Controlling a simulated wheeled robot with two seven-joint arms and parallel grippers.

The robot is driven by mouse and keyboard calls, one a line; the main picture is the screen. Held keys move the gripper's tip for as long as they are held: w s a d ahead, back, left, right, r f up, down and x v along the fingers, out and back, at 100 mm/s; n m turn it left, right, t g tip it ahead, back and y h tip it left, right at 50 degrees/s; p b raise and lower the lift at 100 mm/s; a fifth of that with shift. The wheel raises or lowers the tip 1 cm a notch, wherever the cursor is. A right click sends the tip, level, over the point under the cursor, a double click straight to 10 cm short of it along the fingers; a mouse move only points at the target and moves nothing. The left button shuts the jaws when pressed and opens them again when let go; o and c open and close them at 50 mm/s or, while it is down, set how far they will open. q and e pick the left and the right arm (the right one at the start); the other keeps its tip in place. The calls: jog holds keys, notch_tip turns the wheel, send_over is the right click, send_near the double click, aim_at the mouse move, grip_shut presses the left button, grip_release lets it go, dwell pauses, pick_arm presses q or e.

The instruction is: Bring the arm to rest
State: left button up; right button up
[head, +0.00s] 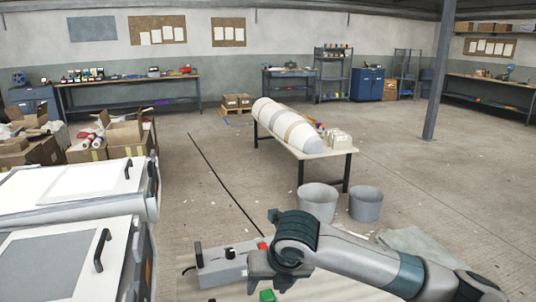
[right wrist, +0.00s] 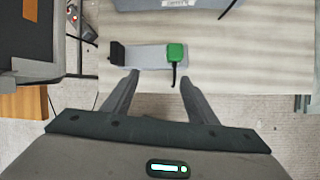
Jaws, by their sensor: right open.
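My right arm comes in from the lower right in the head view. Its gripper (head: 272,272) hangs over the bench at the bottom, pointing down. In the right wrist view the gripper (right wrist: 158,80) has its two fingers spread, with nothing between them. Just beyond the fingertips lies a grey plate (right wrist: 148,58) with a black block and a green part (right wrist: 176,52) on it. The green part also shows at the bottom edge of the head view (head: 267,296). My left gripper is not in view.
A grey box with a red button (head: 225,266) sits on the pale bench (head: 190,285) beside my gripper. White-lidded machines (head: 70,250) stand at left. Two grey buckets (head: 318,203) stand beyond, by a table with a large white cylinder (head: 285,125). The floor between is mostly open.

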jog(key=s+d+f+m+y, duration=0.1)
jog(key=s+f+m+y, duration=0.2)
jog(key=s+f+m, duration=1.3)
jog(key=s+d+f+m+h, duration=0.3)
jog(key=s+d+f+m, duration=0.2)
jog(key=s+d+m, duration=0.5)
jog(key=s+d+f+m+h, duration=0.2)
jog(key=s+d+f+m, duration=0.2)
jog(key=s+d+m, duration=0.55)
jog(key=w+a+f+t, duration=0.1)
jog(key=w+f, duration=0.3)
jog(key=f, duration=0.6)
jog(key=w+f, duration=0.3)
jog(key=f, duration=0.7)
jog(key=s+a+f+t+y, duration=0.1)
jog(key=s+a+f, duration=0.1)
jog(key=f, duration=1.2)
jog(key=shift+s+f, duration=0.25)
jog(key=shift+s, duration=0.3)
